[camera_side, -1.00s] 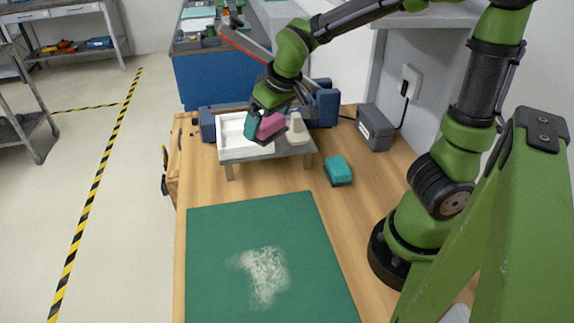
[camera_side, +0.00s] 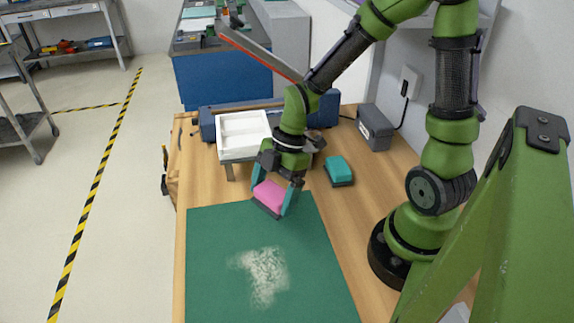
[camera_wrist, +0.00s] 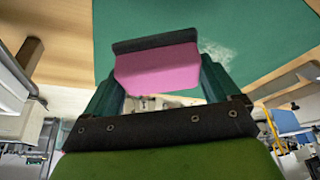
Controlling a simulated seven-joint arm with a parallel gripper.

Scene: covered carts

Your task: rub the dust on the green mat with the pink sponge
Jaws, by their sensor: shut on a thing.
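The pink sponge (camera_side: 270,196) has a dark underside and is held between the fingers of my gripper (camera_side: 271,197), above the back edge of the green mat (camera_side: 215,240). It also shows in the wrist view (camera_wrist: 158,70), between both fingers. My gripper is shut on it. The pale dust (camera_side: 265,275) lies in a patch near the middle of the mat, in front of the sponge and apart from it. In the wrist view part of the dust (camera_wrist: 218,52) shows beside the sponge, and the rest is hidden.
A white tray (camera_side: 243,153) sits on a small raised stand behind my gripper. A teal sponge-like block (camera_side: 339,171) lies right of it on the wooden table. A grey box (camera_side: 375,127) with a cable stands at the back right. The mat's front is clear.

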